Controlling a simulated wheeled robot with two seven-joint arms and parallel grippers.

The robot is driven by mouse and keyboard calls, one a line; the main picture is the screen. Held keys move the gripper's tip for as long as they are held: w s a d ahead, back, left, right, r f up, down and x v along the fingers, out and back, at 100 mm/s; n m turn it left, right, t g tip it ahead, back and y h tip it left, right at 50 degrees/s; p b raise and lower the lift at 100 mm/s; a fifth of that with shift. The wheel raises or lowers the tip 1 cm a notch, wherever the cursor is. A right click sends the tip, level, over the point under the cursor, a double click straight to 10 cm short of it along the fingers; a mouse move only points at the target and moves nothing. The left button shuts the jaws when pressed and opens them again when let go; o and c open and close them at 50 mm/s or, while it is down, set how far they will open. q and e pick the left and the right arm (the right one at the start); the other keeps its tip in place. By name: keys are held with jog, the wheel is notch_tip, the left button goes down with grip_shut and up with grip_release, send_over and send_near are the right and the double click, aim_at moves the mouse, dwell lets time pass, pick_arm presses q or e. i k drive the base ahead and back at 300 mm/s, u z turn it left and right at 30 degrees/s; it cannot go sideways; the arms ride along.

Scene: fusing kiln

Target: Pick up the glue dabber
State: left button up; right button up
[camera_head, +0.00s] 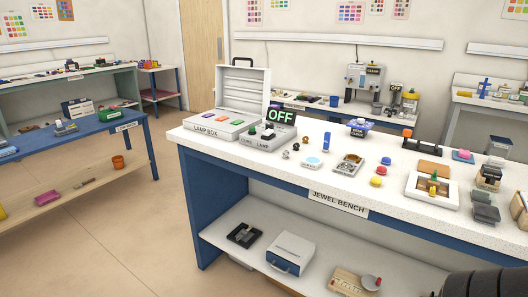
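I cannot tell for sure which object is the glue dabber. A small upright blue item (326,142) stands on the speckled white top of the jewel bench (255,157). A pale blue round pad (312,162) lies just in front of it. A small yellow and green item (433,184) stands in a white framed tray (411,190) farther right. Neither of my grippers is in view. A dark ribbed part at the bottom right corner may be mine.
An open white lamp box (242,95) and an OFF sign (281,117) stand at the bench's left end. Several small items crowd the bench's right half. The lower shelf (237,223) holds a blue-fronted box (290,252). Open floor lies left of the bench.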

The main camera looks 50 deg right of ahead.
aim_at(326, 144)
jog(key=u, duration=1.05)
jog(key=i, duration=0.2)
jog(key=z, duration=1.35)
jog(key=i, duration=1.45)
jog(key=z, duration=1.45)
